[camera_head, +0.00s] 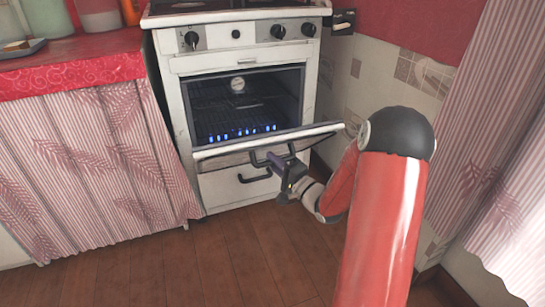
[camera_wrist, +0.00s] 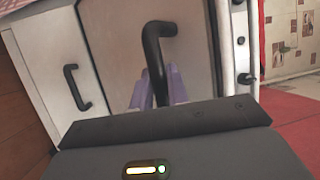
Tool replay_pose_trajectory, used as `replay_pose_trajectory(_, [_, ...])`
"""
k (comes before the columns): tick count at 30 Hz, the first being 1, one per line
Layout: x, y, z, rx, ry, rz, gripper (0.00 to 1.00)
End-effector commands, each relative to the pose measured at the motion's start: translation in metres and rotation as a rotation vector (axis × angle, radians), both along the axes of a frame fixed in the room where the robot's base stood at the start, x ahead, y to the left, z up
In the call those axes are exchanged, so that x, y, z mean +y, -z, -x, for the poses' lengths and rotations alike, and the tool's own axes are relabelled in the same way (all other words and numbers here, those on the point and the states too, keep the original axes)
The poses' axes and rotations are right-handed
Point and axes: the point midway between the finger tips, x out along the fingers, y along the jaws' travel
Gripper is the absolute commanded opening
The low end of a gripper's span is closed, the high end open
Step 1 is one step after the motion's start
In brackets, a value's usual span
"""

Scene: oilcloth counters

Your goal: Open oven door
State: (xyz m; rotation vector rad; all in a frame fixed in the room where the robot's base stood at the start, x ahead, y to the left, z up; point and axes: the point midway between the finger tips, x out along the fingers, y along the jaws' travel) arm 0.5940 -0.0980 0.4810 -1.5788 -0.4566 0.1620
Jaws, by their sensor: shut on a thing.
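The white oven (camera_head: 245,110) stands against the back wall, and its door (camera_head: 240,155) is tipped down and outward, well open. The dark cavity (camera_head: 235,105) shows a rack, a round dial and a row of blue flames at the bottom. My gripper (camera_head: 280,165) is at the door's front, shut on the black door handle (camera_head: 258,159). In the wrist view the purple fingers (camera_wrist: 158,92) close around the black handle (camera_wrist: 154,45). The fingertips are partly hidden behind my gripper's body.
A lower drawer handle (camera_head: 255,178) sits under the door. A curtained counter (camera_head: 80,170) with a red top is at the left. A striped curtain (camera_head: 485,120) hangs at the right. Wooden floor (camera_head: 210,260) in front is clear.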

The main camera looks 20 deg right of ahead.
Motion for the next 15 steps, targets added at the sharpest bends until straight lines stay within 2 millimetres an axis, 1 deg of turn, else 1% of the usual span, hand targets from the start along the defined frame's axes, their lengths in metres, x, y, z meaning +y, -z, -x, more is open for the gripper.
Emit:
replay_pose_trajectory(1, [-0.0004,0.0049,-0.0002,0.01,0.003,-0.002,0.0])
replay_pose_trajectory(12, [-0.0006,0.0052,-0.0004,0.01,0.004,-0.002,0.0])
replay_pose_trajectory(13, [-0.0007,0.0052,-0.0004,0.01,0.004,-0.001,0.2])
replay_pose_trajectory(15, [-0.0007,0.0048,-0.0003,0.009,0.004,-0.001,0.29])
